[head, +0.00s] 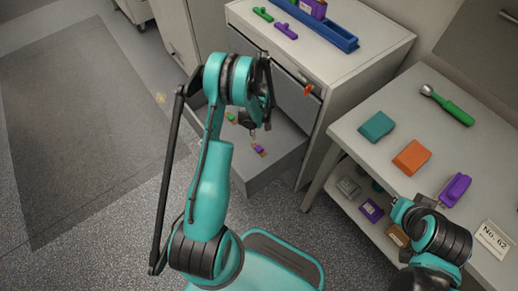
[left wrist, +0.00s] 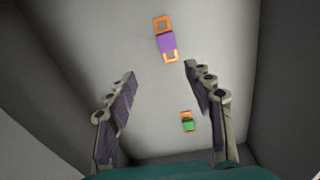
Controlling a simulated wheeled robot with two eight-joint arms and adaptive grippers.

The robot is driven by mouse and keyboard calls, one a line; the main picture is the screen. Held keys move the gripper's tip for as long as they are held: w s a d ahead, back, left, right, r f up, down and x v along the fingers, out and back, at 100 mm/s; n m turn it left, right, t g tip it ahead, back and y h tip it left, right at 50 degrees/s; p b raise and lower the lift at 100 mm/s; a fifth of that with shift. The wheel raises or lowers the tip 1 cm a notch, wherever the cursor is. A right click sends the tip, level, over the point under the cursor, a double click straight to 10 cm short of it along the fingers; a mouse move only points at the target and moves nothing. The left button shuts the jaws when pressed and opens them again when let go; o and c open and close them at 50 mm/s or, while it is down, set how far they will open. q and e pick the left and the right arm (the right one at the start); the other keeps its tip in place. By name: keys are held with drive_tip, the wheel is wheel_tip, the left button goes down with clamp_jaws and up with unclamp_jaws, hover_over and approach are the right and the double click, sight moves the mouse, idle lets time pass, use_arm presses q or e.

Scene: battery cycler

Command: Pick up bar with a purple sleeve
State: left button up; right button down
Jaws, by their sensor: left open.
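The bar with a purple sleeve (head: 259,149) lies on the floor of the open drawer (head: 283,152). In the left wrist view the bar (left wrist: 166,42) shows orange square ends, lies slightly tilted, and sits beyond my fingertips. My left gripper (head: 252,126) reaches down into the drawer in the head view. Its fingers (left wrist: 160,72) are spread and nothing is between them; the bar is apart from them. My right arm shows at the lower right of the head view, but I see no right fingers.
A similar bar with a green sleeve (left wrist: 188,124) lies nearer in the drawer, also seen in the head view (head: 231,117). Drawer walls (left wrist: 278,75) surround both. The cabinet top (head: 335,62) and right table (head: 385,98) carry other coloured items.

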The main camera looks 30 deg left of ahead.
use_arm(q)
drive_tip(key=n+b, duration=0.1)
hover_over(257, 146)
drive_tip(key=f, duration=0.7)
drive_tip(key=shift+s+d, duration=0.15)
drive_tip(key=shift+d, duration=0.05)
drive_tip(key=f+b, duration=0.3)
drive_tip(key=f, duration=0.2)
drive_tip(key=shift+a+f, duration=0.1)
drive_tip(key=shift+a, duration=0.1)
drive_tip(key=shift+c, duration=0.5)
clamp_jaws()
